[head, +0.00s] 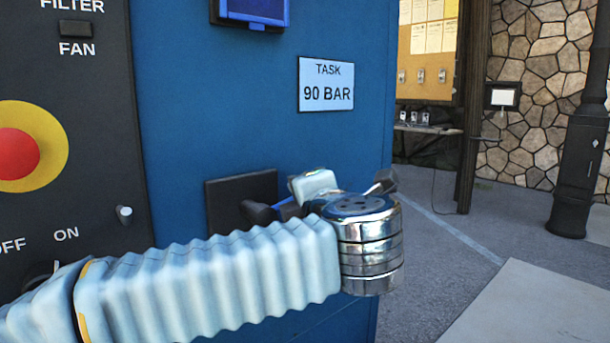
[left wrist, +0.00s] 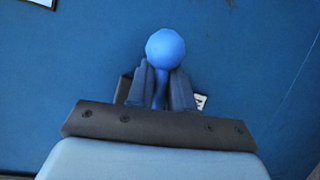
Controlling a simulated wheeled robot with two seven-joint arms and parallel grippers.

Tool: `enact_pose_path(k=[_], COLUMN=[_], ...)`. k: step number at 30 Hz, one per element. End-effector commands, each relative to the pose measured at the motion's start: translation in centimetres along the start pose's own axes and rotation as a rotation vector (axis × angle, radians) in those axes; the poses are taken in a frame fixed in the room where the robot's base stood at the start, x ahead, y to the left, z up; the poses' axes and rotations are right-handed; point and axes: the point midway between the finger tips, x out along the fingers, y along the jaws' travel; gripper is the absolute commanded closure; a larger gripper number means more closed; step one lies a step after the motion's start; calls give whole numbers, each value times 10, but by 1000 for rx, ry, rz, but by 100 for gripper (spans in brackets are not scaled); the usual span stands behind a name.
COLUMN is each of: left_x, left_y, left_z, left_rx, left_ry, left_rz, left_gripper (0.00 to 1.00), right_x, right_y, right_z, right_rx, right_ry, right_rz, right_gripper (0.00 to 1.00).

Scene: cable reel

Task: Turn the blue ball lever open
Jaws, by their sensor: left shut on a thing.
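The blue ball lever shows in the left wrist view as a round blue knob (left wrist: 166,49) on a short blue stem. My left gripper (left wrist: 161,88) has its two dark fingers on either side of the stem, just below the ball, and is shut on it. In the head view my left arm comes in from the left, and its wrist hides most of the left gripper (head: 382,183) and the ball. A bit of blue (head: 288,209) shows beside a dark mounting plate (head: 228,188) on the blue cabinet. My right gripper is in neither view.
The blue cabinet face (head: 190,100) stands close in front. A dark panel (head: 85,100) with a red button on yellow (head: 17,153) is at left. A "TASK 90 BAR" sign (head: 326,84) hangs above. Open floor (head: 460,230) lies right of the cabinet, with a dark post (head: 580,130).

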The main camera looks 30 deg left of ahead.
Motion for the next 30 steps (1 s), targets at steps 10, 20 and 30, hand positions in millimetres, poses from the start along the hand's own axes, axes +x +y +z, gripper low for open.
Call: enact_pose_path(k=[10,20,30], left_x=[-6,-7,-7], left_y=[-9,-13,-14], left_z=[-4,-5,-5], left_rx=[138,165,165], left_ry=[13,19,18], left_rz=[-51,-63,-65], left_gripper=[100,100,64], right_x=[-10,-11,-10], right_y=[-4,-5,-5], right_z=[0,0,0], right_rx=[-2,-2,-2], right_ry=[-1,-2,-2], right_rz=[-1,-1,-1], right_gripper=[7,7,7])
